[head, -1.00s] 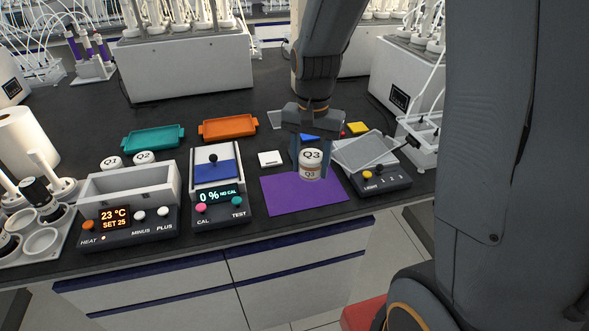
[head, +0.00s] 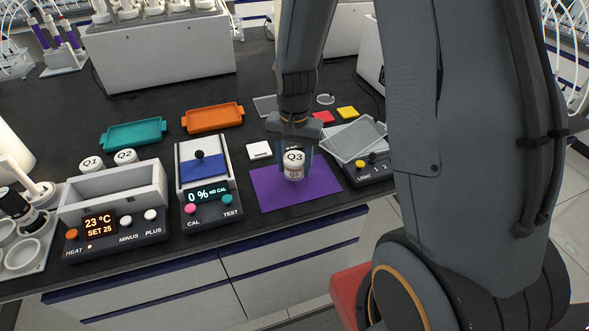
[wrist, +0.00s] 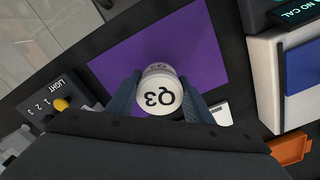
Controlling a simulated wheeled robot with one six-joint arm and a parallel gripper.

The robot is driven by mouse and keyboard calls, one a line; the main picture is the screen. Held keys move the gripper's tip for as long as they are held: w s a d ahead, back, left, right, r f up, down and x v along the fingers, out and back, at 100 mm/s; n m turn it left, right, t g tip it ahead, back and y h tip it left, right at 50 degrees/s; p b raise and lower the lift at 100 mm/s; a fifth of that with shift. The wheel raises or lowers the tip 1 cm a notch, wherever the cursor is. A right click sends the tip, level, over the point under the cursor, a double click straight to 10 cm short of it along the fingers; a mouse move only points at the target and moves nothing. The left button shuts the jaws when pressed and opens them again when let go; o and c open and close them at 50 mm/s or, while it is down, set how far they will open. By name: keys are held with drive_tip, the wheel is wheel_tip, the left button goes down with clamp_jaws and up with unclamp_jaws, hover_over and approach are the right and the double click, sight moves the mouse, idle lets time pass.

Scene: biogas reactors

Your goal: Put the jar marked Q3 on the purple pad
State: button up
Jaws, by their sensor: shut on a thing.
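The jar marked Q3 (head: 293,164) has a white lid with black lettering and stands upright between the fingers of my gripper (head: 294,158). My gripper is shut on it. In the wrist view the jar (wrist: 158,97) covers the lower edge of the purple pad (wrist: 190,45), with a finger on each side. I cannot tell whether the jar's base touches the pad.
The jars Q1 (head: 91,164) and Q2 (head: 125,156) stand behind the heater box (head: 75,215). A light box (head: 372,172) with a clear tray is close on the right.

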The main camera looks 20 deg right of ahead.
drive_tip(key=shift+f, duration=1.2)
drive_tip(key=shift+f, duration=0.1)
drive_tip(key=o, duration=1.1)
drive_tip(key=shift+o, duration=0.2)
